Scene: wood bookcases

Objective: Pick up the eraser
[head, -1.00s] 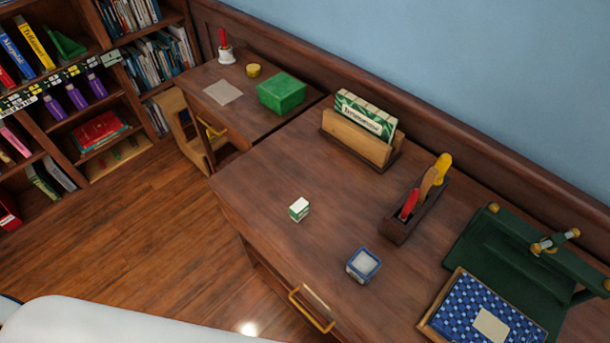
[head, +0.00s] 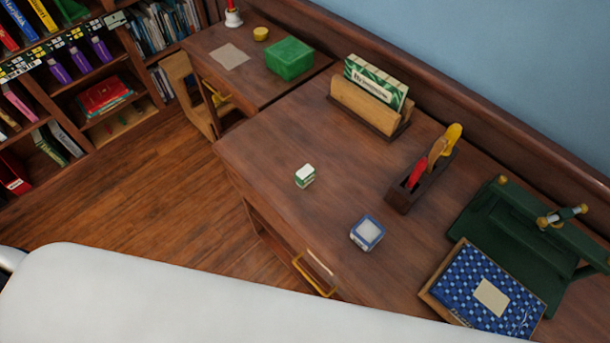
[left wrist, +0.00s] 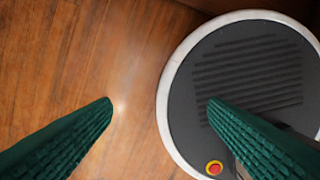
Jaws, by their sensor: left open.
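A small white and green block (head: 305,176), which looks like the eraser, sits on the wooden desk (head: 285,140) left of the desk's middle. Its label is too small to read. My left gripper (left wrist: 160,104) shows in the left wrist view with its two green fingers wide apart and nothing between them. It hangs over the wood floor and my own round base, away from the desk top. In the head view my white left arm crosses the bottom, but its gripper is out of frame. My right gripper is in neither view.
A blue and white box (head: 367,233) stands right of the block. Behind are a card holder (head: 372,112) and a tool caddy (head: 405,196). A green stand (head: 520,235) and a blue patterned book (head: 470,285) lie at right. The desk around the block is clear.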

